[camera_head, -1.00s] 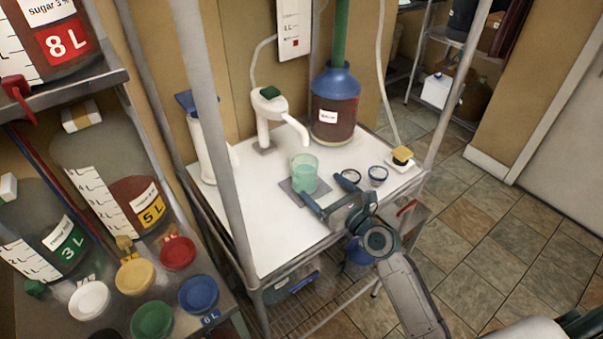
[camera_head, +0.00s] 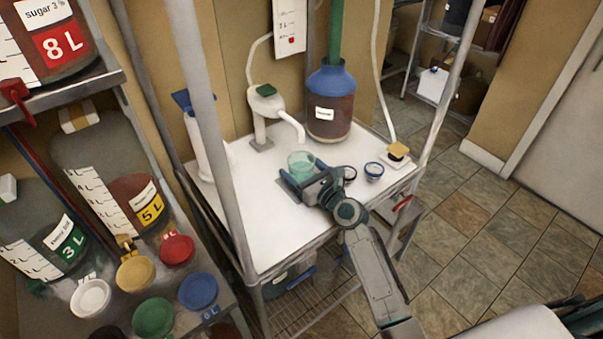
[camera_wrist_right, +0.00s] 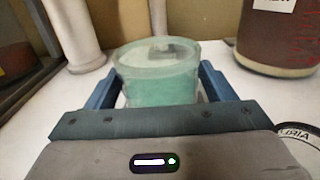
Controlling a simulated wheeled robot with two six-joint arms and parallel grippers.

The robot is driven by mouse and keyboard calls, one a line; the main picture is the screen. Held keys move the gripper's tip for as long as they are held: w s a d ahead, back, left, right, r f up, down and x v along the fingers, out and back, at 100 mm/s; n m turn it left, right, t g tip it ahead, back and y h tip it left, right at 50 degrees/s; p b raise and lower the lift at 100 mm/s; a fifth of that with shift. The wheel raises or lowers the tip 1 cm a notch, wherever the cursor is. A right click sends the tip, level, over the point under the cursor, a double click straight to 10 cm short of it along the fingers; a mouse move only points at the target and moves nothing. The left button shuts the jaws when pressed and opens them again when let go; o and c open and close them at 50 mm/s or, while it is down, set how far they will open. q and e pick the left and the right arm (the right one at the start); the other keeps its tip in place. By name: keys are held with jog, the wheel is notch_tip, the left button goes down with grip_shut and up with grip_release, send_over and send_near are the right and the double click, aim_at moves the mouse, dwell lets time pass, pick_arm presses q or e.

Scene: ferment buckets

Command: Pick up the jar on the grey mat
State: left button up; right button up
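The jar (camera_head: 300,161) is a clear, greenish cup with pale green content, upright on the white table (camera_head: 262,232). In the right wrist view the jar (camera_wrist_right: 158,75) stands straight ahead, between the two blue fingers. My right gripper (camera_head: 310,181) reaches in from the front right at table height. Its fingers are spread, one on each side of the jar, with narrow gaps seeming to remain. The gripper hides the jar's lower part and most or all of the grey mat. My left gripper is not in view.
Behind the jar stand a white pump dispenser (camera_head: 263,108), its spout close by, and a large blue-topped bottle (camera_head: 329,105). The table's front left is clear.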

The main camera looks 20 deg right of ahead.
jog(key=c, duration=1.1)
jog(key=shift+o, duration=0.2)
jog(key=shift+r, duration=0.1)
